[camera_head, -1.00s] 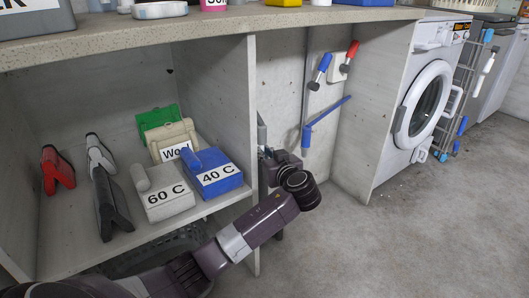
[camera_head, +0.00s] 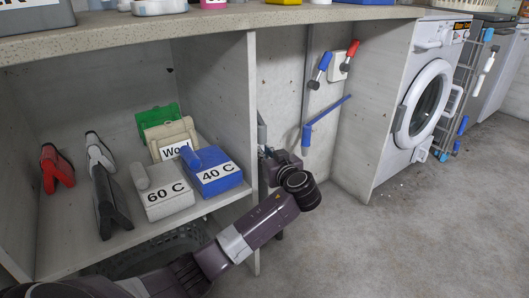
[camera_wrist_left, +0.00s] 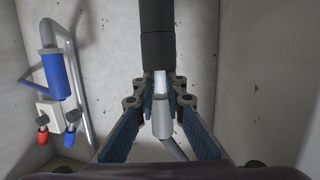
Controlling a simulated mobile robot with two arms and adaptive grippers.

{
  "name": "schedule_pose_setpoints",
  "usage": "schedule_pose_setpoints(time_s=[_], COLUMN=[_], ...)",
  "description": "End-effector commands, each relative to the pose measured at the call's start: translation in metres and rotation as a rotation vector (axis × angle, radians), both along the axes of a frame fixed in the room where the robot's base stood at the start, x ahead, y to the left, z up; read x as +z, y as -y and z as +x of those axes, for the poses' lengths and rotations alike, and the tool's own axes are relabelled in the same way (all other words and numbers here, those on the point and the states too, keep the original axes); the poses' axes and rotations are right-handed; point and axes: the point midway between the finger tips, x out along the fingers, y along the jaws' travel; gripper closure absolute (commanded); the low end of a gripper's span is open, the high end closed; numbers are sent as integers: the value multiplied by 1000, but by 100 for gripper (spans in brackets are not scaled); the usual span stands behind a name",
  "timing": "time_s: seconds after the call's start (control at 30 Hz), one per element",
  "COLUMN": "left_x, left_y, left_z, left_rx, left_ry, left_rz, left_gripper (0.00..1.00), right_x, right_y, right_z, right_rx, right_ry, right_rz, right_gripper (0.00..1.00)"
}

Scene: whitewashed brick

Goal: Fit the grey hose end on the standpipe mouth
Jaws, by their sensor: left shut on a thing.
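My left gripper (camera_head: 270,160) is beside the right end of the shelf unit, low against the back wall. In the left wrist view, the gripper (camera_wrist_left: 160,86) is shut on the grey hose end (camera_wrist_left: 161,120), with a pale narrower part between the fingertips. A thin grey hose bends away from it. A dark pipe (camera_wrist_left: 157,35), seemingly the standpipe, lines up with the pale part, and their edges meet in the picture. I cannot tell whether the part is inside the mouth or only against it. In the head view my gripper hides this spot. My right gripper is not in view.
A blue-sleeved pipe (camera_head: 325,123) and blue and red valves (camera_head: 338,65) are on the wall to the right. The washing machine (camera_head: 425,105) stands farther right. The shelf (camera_head: 150,218) holds labelled boxes and pegs. The floor in front is clear.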

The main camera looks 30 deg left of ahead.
Motion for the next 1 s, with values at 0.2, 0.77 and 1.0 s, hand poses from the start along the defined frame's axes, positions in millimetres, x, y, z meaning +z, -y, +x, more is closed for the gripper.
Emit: schedule_pose_setpoints(time_s=[0.2,0.77,1.0], left_x=[-10,-5,12], left_y=[1,28,67], left_z=[-1,-19,-50], left_rx=[0,-5,-4], left_ry=[-16,-16,-6], left_rz=[-8,-11,-6], left_gripper=[71,69,69], right_x=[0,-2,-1], right_y=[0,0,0], right_z=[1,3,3], right_rx=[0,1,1], right_ry=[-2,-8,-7], right_rz=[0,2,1], right_gripper=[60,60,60])
